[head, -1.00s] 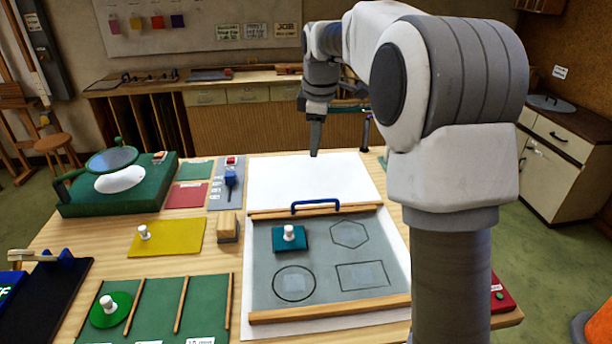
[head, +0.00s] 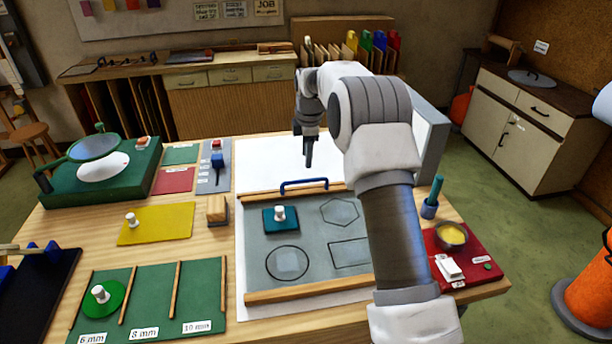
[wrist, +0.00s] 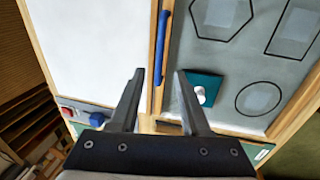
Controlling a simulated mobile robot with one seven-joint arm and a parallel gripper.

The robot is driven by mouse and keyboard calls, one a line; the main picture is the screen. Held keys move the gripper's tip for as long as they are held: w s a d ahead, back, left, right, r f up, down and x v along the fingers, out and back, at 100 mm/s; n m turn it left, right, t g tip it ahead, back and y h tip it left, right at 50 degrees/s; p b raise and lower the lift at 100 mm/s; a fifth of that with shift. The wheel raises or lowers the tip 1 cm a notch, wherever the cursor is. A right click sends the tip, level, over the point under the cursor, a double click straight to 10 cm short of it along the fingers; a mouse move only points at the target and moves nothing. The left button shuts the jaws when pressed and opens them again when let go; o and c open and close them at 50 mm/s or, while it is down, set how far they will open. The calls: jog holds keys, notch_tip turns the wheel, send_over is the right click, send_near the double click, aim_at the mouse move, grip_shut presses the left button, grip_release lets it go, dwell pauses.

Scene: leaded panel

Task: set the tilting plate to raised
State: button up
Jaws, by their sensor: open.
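The tilting plate (head: 300,238) is a grey panel with wooden strips along its far and near edges. It appears to lie flat on the white sheet. It bears hexagon, circle and rectangle outlines and a teal square piece (head: 281,221) with a white knob. A blue bar handle (head: 303,185) stands at its far edge; the handle also shows in the wrist view (wrist: 161,48). My gripper (head: 308,165) is open and empty, pointing down above the white area just beyond the handle. In the wrist view, the handle lies ahead between the two fingertips (wrist: 161,74). My arm hides the plate's right side.
A grey strip with a blue lever (head: 217,162) and a red button lies left of the white area. A wooden block (head: 217,209) stands left of the plate. A red tray (head: 472,250) with a yellow-filled bowl is at right.

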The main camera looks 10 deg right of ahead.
aim_at(306, 180)
jog(key=f, duration=0.3)
jog(key=w+f, duration=0.1)
jog(key=f, duration=0.5)
jog(key=shift+w+p, duration=0.3)
jog(key=shift+w, duration=0.1)
grip_shut()
dwell(0.8)
